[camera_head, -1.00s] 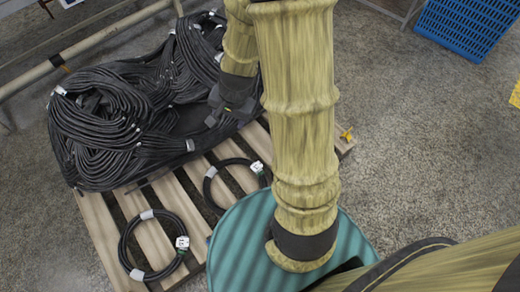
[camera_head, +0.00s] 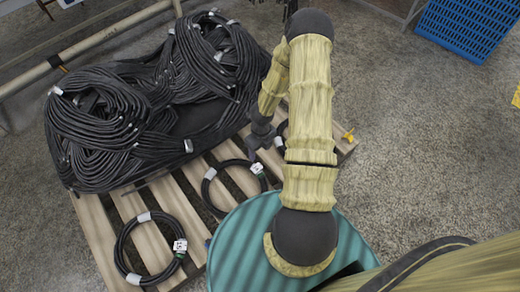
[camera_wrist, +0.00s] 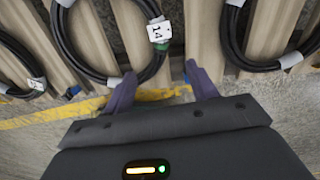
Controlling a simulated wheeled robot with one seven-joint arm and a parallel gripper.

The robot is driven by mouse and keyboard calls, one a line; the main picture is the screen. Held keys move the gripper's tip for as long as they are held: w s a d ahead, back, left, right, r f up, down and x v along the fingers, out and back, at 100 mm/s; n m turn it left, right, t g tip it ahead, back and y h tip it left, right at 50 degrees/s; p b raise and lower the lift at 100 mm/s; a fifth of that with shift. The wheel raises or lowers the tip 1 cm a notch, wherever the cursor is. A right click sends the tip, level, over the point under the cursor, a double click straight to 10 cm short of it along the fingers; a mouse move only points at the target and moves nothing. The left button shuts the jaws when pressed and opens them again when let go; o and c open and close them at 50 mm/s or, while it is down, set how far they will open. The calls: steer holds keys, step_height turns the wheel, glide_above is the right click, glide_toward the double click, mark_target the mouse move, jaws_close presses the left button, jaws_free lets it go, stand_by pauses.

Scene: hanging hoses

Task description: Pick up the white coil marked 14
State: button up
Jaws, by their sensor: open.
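A black cable coil (camera_wrist: 70,46) bears a white tag marked 14 (camera_wrist: 158,32); the cable is black, with white tape bands. It lies on a wooden pallet and appears to be the middle of three coils in the head view (camera_head: 206,190), where its tag is too small to read. My gripper (camera_wrist: 161,72) is open and empty. In the wrist view its fingertips are apart, just below the tag. In the head view my gripper (camera_head: 262,136) hangs over the pallet's right part, near that coil, not visibly touching it.
Another coil (camera_head: 122,245) lies left on the pallet (camera_head: 92,222); a third (camera_head: 281,127) is partly hidden by my arm. A large heap of black hoses (camera_head: 100,130) covers the pallet's back. A blue crate (camera_head: 465,28) stands at top right.

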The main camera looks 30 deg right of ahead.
mark_target(259, 172)
steer(key=f+b, duration=0.4)
steer(key=f, duration=0.1)
steer(key=f+b, duration=0.3)
steer(key=f, duration=0.3)
steer(key=f+b, duration=0.4)
steer(key=f, duration=0.2)
steer(key=shift+s+a+f+b, duration=0.1)
steer(key=shift+a+f+b, duration=0.1)
steer(key=shift+a+b, duration=0.15)
steer(key=shift+c, duration=0.5)
jaws_close()
steer(key=shift+r, duration=0.15)
